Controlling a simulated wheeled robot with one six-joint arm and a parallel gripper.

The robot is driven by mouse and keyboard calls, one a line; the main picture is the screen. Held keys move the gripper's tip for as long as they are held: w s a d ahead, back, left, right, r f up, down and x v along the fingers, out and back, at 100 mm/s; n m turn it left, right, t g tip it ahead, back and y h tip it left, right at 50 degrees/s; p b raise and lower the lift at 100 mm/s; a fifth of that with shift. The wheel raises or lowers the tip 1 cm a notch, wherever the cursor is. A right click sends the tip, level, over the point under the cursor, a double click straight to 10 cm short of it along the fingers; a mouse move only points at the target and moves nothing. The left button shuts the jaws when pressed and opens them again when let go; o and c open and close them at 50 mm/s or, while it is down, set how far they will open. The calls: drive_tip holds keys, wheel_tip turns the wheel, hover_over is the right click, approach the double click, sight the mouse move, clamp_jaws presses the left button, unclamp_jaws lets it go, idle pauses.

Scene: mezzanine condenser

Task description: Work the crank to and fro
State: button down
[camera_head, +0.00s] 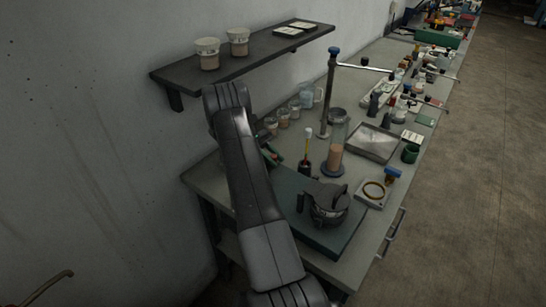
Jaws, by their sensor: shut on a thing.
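A dark round device (330,203) with a small upright knob on top stands on a dark green board (338,238) at the near end of the bench. A short dark post (300,203) stands at its left; I cannot tell whether this is part of the crank. My dark arm rises from the bottom of the view and covers the left part of the board. No crank handle can be clearly made out.
A tall tube of brown material (337,150), a metal stand (328,95), a shallow tray (373,143) and a ring on a pale plate (373,191) crowd the bench behind the board. A wall shelf (258,56) with jars hangs above. The floor (470,180) at right is clear.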

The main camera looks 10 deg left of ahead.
drive_tip(key=c, duration=1.2)
unclamp_jaws()
